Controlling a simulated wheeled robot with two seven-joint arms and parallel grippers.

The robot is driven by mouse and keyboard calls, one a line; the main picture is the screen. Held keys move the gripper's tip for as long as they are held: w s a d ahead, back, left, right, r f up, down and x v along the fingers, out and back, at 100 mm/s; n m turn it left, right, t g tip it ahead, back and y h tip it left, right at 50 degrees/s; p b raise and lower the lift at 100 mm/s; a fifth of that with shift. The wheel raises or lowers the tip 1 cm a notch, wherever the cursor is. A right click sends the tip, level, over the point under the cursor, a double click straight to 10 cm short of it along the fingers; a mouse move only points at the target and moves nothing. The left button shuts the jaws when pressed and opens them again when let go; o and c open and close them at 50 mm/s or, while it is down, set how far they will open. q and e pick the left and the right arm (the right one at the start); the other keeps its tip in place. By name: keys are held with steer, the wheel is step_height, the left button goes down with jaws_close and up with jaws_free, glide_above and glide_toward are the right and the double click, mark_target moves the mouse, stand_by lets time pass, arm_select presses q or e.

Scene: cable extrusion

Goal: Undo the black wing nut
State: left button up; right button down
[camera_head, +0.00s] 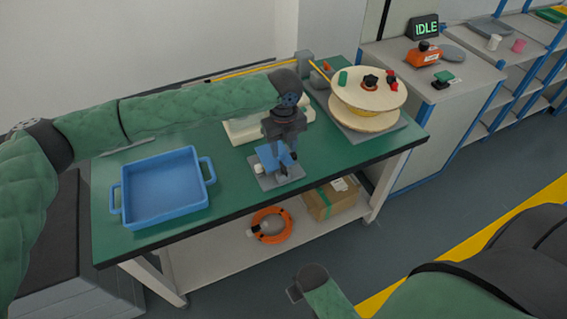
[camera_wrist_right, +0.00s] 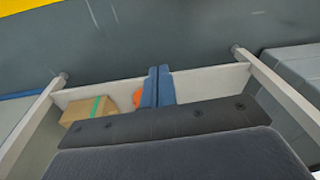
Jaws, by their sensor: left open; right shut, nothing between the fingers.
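A black wing nut (camera_head: 370,81) appears to sit at the centre of the upper face of the pale cable reel (camera_head: 367,97), at the back right of the green table. My left gripper (camera_head: 282,164) points down over a small grey plate (camera_head: 268,182) near the table's front edge, well to the left of and nearer than the reel. It is open, and blue parts show at its fingers. My right gripper is away from the table; in the right wrist view its two blue fingers (camera_wrist_right: 159,86) are together with nothing between them.
A blue tray (camera_head: 164,215) stands on the table's left. Red and green pieces lie on the reel. A cardboard box (camera_head: 331,199) and an orange coil (camera_head: 257,222) are on the lower shelf. A side bench (camera_head: 452,98) with an IDLE display (camera_head: 424,27) stands at the right.

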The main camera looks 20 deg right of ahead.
mark_target(283, 166)
arm_select(q)
steer(key=shift+f+p, duration=1.15)
steer(key=shift+f, duration=2.75)
arm_select(e)
step_height(283, 166, down, 9)
steer(key=s+d, duration=0.1)
steer(key=shift+s+f, duration=0.15)
steer(key=shift+s, duration=0.2)
arm_select(q)
steer(key=shift+c, duration=0.2)
jaws_close()
arm_select(e)
steer(key=shift+a, duration=0.1)
